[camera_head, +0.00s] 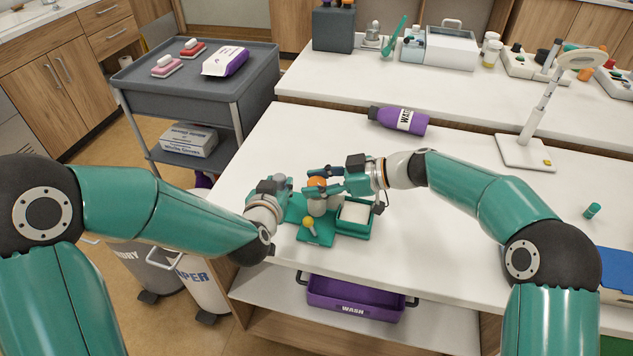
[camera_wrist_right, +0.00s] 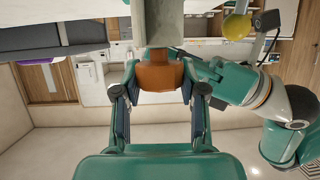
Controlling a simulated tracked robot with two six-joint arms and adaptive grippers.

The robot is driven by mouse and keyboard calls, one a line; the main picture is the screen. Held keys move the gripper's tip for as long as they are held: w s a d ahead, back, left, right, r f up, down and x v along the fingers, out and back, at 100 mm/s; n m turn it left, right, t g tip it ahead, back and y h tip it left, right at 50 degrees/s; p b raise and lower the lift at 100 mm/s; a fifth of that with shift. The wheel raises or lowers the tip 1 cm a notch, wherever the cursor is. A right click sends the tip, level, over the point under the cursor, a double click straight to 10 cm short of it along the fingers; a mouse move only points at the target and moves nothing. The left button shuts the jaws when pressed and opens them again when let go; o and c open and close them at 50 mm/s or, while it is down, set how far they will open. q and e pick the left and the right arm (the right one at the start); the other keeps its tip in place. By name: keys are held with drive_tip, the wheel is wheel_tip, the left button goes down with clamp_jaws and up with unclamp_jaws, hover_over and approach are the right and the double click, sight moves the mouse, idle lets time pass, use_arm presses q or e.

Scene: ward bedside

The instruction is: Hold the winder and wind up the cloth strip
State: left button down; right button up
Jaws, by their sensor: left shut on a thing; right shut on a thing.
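The winder (camera_head: 309,228) stands on the white table, with a green base, a pale drum, an orange knob (camera_head: 316,182) on top and a yellow ball (camera_head: 308,221) in front. My right gripper (camera_head: 323,181) reaches in from the right and is shut on the orange knob. In the right wrist view the knob (camera_wrist_right: 160,74) sits between its fingers, below a grey block. My left gripper (camera_head: 298,192) is shut at the winder's left side; its fingertips are partly hidden. A green tray (camera_head: 349,232) with a white surface inside adjoins the winder. I cannot make out the cloth strip clearly.
A purple wash bottle (camera_head: 399,120) lies behind the winder. A magnifier lamp (camera_head: 526,152) and a small green cap (camera_head: 592,210) are to the right. A grey cart (camera_head: 196,97) stands left. A purple bin (camera_head: 357,293) sits below. The table between bottle and lamp is clear.

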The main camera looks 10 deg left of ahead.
drive_tip(key=shift+r, duration=0.1)
drive_tip(key=m+t, duration=0.3)
drive_tip(key=t, duration=0.1)
drive_tip(key=shift+a+m+h, duration=0.1)
drive_tip(key=shift+m+h, duration=0.2)
drive_tip(key=shift+m, duration=0.1)
drive_tip(key=shift+r+m+t+h, duration=0.15)
drive_tip(key=shift+m+t+h, duration=0.95)
drive_tip(key=shift+m+t, duration=0.95)
drive_tip(key=shift+t, duration=0.45)
drive_tip(key=o, duration=1.2)
drive_tip(key=shift+c, duration=0.2)
drive_tip(key=shift+d, duration=0.2)
drive_tip(key=v, duration=1.1)
drive_tip(key=shift+s+d, duration=0.15)
drive_tip(key=shift+s, duration=0.15)
drive_tip(key=shift+r, duration=0.15)
